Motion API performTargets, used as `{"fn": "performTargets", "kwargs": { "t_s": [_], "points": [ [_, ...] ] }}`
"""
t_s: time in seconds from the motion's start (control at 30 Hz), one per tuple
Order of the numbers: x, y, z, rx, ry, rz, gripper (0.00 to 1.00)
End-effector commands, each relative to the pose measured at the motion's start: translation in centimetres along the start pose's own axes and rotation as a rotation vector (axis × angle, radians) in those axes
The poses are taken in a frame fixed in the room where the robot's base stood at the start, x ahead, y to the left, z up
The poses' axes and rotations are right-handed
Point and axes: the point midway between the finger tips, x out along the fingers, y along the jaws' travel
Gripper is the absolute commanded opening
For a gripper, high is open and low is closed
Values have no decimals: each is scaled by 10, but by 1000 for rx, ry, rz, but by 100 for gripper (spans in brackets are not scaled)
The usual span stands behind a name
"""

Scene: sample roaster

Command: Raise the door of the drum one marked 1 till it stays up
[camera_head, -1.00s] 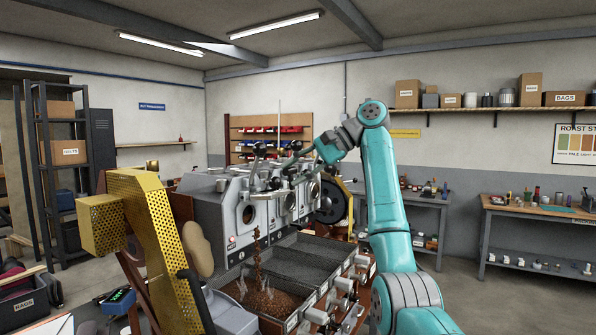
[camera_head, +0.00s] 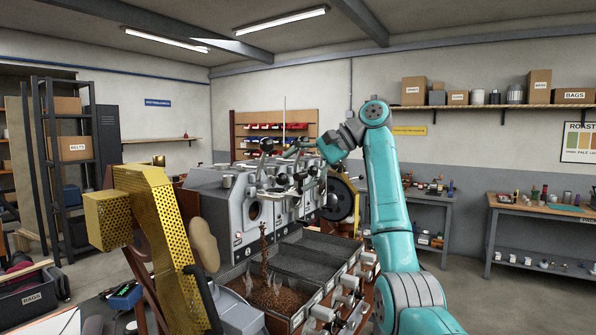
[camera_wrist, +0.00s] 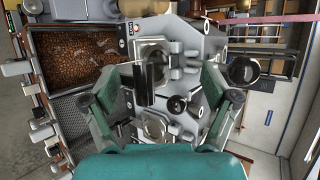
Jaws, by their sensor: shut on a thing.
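The grey sample roaster (camera_head: 207,200) has a row of drum fronts. The leftmost one, beside a small plate (camera_head: 238,239) whose mark I cannot read, shows a dark round opening (camera_head: 253,212). In the wrist view a round drum front (camera_wrist: 153,50) lies at the top, with a dark cylindrical handle (camera_wrist: 143,86) just below it. My gripper (camera_wrist: 170,82) has its green fingers either side of this area, shut on what seems to be the door handle. The contact is partly hidden. In the head view my gripper (camera_head: 300,172) is small, among the levers.
Brown beans (camera_head: 275,294) lie in the left compartment of the tray below, with a column of beans above them. The other tray compartment (camera_head: 305,262) looks empty. A black ball-ended lever (camera_wrist: 243,71) is close to the right finger. A yellow perforated guard (camera_head: 160,230) stands at left.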

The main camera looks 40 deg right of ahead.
Motion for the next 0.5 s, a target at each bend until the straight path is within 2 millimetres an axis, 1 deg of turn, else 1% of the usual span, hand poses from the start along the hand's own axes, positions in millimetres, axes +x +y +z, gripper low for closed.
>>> {"fn": "performTargets", "kwargs": {
  "t_s": [0.03,0.2,0.37,0.5],
  "points": [
    [3,-1,-1,0,0,-4,58],
    [3,-1,-1,0,0,-4,58],
    [-2,-9,2,-2,1,-6,56],
    [-14,-26,7,-2,1,-7,45]
  ]
}}
